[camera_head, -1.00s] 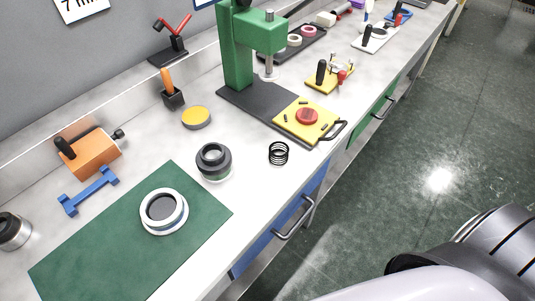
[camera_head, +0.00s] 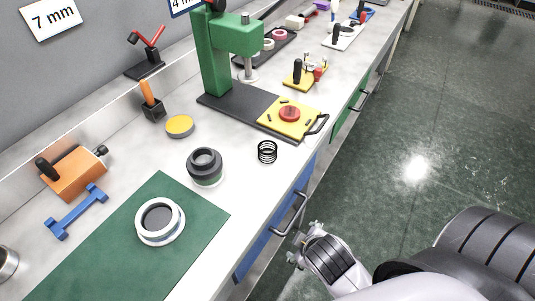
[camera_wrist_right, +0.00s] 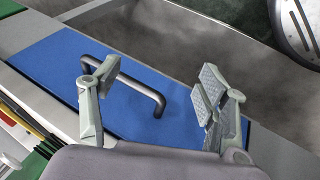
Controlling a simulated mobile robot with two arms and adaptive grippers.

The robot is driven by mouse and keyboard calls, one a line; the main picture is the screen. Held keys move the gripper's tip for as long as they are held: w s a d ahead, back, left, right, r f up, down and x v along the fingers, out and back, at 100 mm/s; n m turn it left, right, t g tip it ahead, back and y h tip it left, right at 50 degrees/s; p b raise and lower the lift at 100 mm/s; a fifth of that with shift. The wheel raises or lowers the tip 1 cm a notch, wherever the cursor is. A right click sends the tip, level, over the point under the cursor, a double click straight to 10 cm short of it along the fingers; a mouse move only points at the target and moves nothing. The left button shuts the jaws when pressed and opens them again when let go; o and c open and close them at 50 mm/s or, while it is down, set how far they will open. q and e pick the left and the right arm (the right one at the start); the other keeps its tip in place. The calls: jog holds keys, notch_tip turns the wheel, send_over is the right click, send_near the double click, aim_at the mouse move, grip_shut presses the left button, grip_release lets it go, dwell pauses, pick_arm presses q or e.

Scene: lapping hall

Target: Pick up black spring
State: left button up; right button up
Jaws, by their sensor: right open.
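The black spring (camera_head: 267,152) stands upright on the white bench top, near its front edge, between the dark ring-shaped part and the yellow plate. My right gripper (camera_head: 299,244) is low in the head view, beyond the bench's front edge and below the spring. In the right wrist view, my right gripper (camera_wrist_right: 158,88) is open and empty, its two fingers wide apart in front of a blue drawer front. The spring does not show in the right wrist view. My left gripper is not in view.
A blue drawer (camera_wrist_right: 55,62) with a dark handle (camera_wrist_right: 130,85) faces my right gripper. A dark ring part (camera_head: 205,167), green mat (camera_head: 100,262), yellow plate (camera_head: 299,124) and green press (camera_head: 212,60) stand around the spring. Bare bench surrounds the spring closely.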

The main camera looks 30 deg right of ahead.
notch_tip(320, 180, up, 4)
jog(key=w+d+n+t+h, duration=0.2)
jog(key=n, duration=0.4)
jog(key=n+t, duration=0.9)
jog(key=n, duration=1.2)
send_near(268, 150)
jog(key=w, duration=0.1)
jog(key=w+p, duration=0.2)
jog(key=shift+w+d+g, duration=0.35)
jog(key=shift+g, duration=0.05)
jog(key=shift+p+x, duration=0.6)
jog(key=shift+x, duration=2.4)
jog(key=shift+s+d, duration=0.1)
jog(key=shift+c, duration=0.3)
